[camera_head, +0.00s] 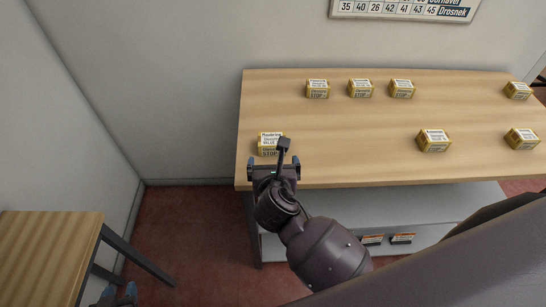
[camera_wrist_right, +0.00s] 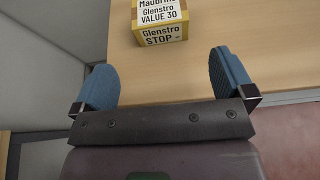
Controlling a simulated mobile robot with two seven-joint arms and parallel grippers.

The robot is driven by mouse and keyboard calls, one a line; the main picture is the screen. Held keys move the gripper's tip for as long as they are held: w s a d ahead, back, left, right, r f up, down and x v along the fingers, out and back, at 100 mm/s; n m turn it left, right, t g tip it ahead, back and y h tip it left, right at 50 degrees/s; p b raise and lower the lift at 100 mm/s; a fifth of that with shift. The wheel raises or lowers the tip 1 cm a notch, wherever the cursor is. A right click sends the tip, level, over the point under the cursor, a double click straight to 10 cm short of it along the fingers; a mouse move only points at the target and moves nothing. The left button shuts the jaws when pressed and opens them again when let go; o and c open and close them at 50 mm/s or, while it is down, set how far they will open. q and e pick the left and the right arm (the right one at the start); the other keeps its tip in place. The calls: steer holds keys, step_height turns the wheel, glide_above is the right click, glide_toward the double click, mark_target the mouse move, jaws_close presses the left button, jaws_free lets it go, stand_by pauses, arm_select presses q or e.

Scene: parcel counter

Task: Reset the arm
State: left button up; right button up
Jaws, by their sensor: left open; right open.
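My right gripper (camera_head: 274,162) is open and empty at the front left edge of the long wooden counter (camera_head: 350,150). Just beyond its fingers sits a yellow box with a white label (camera_head: 270,138).
Several more yellow boxes stand on the counter, one at the back (camera_head: 317,89) and one at the front right (camera_head: 434,141). A grey shelf (camera_head: 400,205) is under the counter. A wooden table (camera_head: 45,250) stands at left. Red floor (camera_head: 195,235) between them is clear.

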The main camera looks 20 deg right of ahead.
steer(key=shift+s, duration=0.1)
stand_by(0.5)
steer(key=s+d+m+g+y, duration=0.1)
steer(key=s+d+m+g, duration=0.5)
steer(key=s+m, duration=0.8)
steer(key=s+d+m+g+y, duration=0.25)
steer(key=s+d+m, duration=0.6)
steer(key=m, duration=0.95)
steer(key=w+f+t, duration=0.6)
steer(key=f+t, duration=0.1)
steer(key=f, duration=0.4)
steer(key=shift+w+a+f, duration=0.25)
steer(key=shift+w+a, duration=0.1)
steer(key=shift+a, duration=0.05)
